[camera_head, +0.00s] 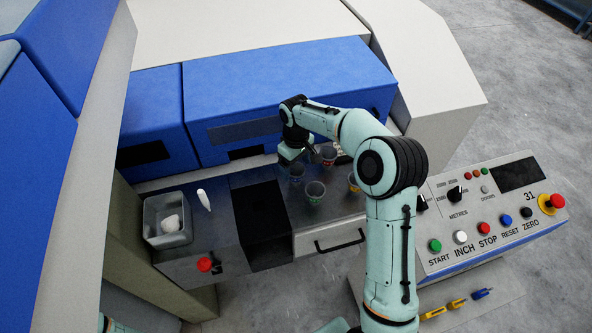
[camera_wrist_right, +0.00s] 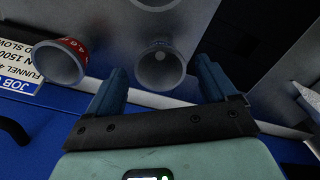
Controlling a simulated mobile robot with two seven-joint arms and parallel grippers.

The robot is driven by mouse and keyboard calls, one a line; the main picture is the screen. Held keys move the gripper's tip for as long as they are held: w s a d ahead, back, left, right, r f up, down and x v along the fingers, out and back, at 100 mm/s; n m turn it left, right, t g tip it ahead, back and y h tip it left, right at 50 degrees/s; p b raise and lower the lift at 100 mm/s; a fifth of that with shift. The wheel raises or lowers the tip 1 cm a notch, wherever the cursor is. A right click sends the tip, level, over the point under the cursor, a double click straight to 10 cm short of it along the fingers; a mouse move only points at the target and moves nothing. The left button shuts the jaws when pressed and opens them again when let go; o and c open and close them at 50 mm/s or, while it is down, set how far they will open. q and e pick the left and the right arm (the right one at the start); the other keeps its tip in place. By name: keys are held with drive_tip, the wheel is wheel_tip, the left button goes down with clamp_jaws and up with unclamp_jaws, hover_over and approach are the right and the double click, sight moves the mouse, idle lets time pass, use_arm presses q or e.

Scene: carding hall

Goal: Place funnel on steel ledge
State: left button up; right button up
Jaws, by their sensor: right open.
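Several small grey funnels with coloured bands stand on the grey steel surface (camera_head: 278,185) below the blue machine covers. One funnel (camera_head: 296,173) is close by my right gripper (camera_head: 291,157); others are a green-marked funnel (camera_head: 315,191), a yellow-marked one (camera_head: 352,182) and a red-marked one (camera_head: 328,155). In the right wrist view, the open right gripper (camera_wrist_right: 160,88) has a grey funnel (camera_wrist_right: 160,68) ahead between its fingertips, not gripped. A red-banded funnel (camera_wrist_right: 60,62) is to the left there. My left gripper is out of view.
Left of a dark opening (camera_head: 262,225) lie a grey metal top (camera_head: 210,228), a grey bin (camera_head: 166,238) with white material and a white pointed object (camera_head: 204,199). A red knob (camera_head: 205,265) is at the front. A control panel (camera_head: 480,215) is at right.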

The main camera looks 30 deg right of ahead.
wheel_tip(320, 180, up, 8)
drive_tip(key=shift+r+p, duration=0.25)
drive_tip(key=shift+p, duration=0.15)
idle(0.4)
